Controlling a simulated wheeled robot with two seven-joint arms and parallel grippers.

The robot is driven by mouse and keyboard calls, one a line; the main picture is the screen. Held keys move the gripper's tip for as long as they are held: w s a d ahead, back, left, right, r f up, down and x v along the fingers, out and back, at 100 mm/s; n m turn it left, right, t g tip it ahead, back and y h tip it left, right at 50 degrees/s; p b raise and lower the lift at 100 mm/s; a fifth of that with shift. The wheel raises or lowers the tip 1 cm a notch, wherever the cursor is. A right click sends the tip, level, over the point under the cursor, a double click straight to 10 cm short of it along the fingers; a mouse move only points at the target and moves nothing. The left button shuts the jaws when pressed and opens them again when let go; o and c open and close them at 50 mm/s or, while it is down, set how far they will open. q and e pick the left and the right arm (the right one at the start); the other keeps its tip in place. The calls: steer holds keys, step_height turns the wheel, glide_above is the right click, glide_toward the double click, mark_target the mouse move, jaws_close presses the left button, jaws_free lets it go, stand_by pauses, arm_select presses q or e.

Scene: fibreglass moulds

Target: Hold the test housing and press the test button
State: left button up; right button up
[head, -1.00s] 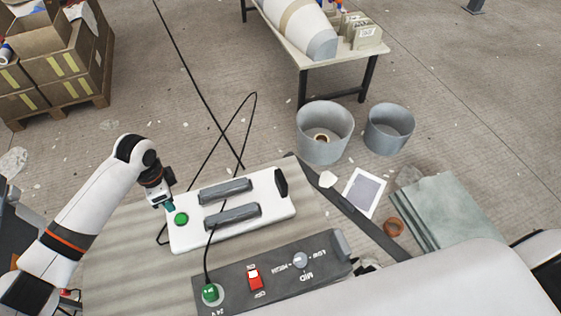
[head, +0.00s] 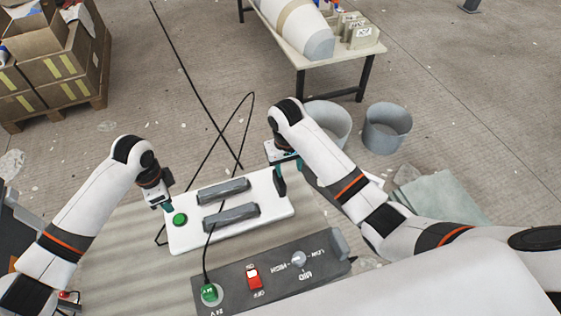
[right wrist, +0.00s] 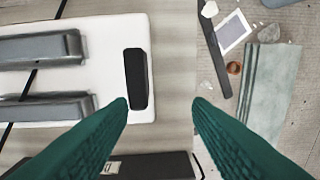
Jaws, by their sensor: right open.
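The test housing (head: 245,222) is a white box on the bench, with two grey bars on top and a black grip (head: 280,183) at its right end. The green test button (head: 180,220) is at its left end. My left gripper (head: 167,207) is just behind and left of the button; its small teal fingertips do not show whether it is open. My right gripper (head: 288,163) is open and empty near the black grip. In the right wrist view the grip (right wrist: 136,78) lies ahead of the left finger, not between the fingers.
A dark control box (head: 275,268) with a red switch, a knob and a green plug stands in front of the housing. A black cable crosses the housing. Two grey buckets (head: 387,128) stand beyond. Green sheets (head: 440,198) and a brown ring (right wrist: 234,68) lie to the right.

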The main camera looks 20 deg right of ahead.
mark_target(281, 186)
steer(key=shift+a+r+y, duration=0.3)
steer(key=shift+a+r, duration=0.75)
step_height(281, 186, down, 12)
steer(key=shift+a+r, duration=0.1)
jaws_close()
arm_select(q)
jaws_close()
steer(key=shift+d, duration=0.1)
arm_select(e)
steer(key=shift+w, duration=0.1)
stand_by(1.1)
